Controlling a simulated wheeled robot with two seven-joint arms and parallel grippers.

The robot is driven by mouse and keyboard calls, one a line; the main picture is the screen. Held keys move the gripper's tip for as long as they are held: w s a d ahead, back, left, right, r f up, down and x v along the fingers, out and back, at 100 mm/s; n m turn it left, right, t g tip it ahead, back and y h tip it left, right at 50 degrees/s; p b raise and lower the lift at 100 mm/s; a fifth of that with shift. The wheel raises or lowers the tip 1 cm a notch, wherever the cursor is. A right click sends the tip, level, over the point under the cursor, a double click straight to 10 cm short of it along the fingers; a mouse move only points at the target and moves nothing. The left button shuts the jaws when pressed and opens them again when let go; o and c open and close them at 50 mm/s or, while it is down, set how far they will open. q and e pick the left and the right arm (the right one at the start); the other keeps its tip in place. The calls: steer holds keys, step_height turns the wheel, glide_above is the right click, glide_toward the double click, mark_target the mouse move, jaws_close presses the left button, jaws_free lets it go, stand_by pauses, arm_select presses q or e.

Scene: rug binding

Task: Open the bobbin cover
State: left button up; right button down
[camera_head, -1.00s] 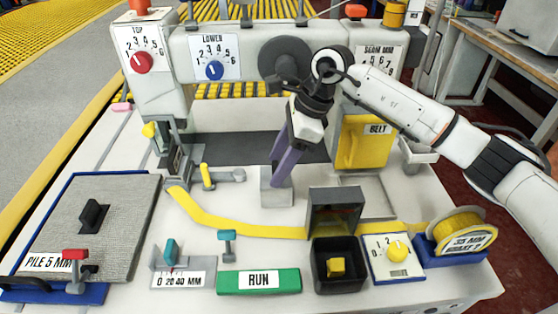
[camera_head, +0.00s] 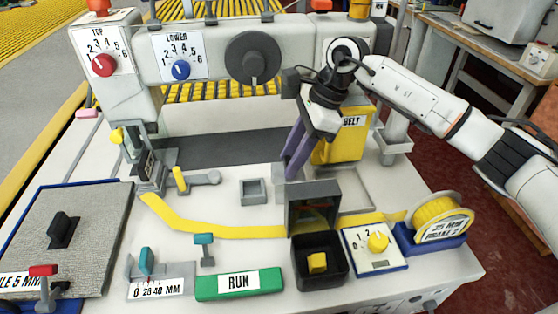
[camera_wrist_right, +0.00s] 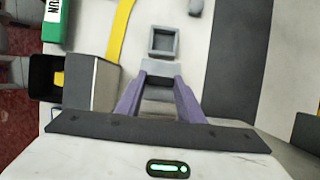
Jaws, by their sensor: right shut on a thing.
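My right gripper (camera_head: 294,163) is shut on a small grey piece, seen between its purple fingers in the right wrist view (camera_wrist_right: 158,92); it looks like the bobbin cover. A small square grey well (camera_head: 253,191) stands open on the white bed, left of the gripper. In the right wrist view the well (camera_wrist_right: 164,42) is beyond the fingertips, showing a hollow inside. My left gripper is in no view.
A dark grey open box (camera_head: 313,181) and a black bin (camera_head: 338,280) with a yellow block stand close in front of the gripper. A shallow grey tray (camera_head: 356,196) lies to its right. Yellow tape (camera_head: 235,231) runs across the bed. The yellow belt cover (camera_head: 345,143) is behind.

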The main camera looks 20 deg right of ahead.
steer(key=shift+d, duration=0.25)
steer(key=c, duration=1.2)
jaws_free()
steer(key=v, duration=1)
steer(key=shift+r, duration=0.2)
steer(key=shift+s+d+f, duration=0.1)
steer(key=shift+s, duration=0.05)
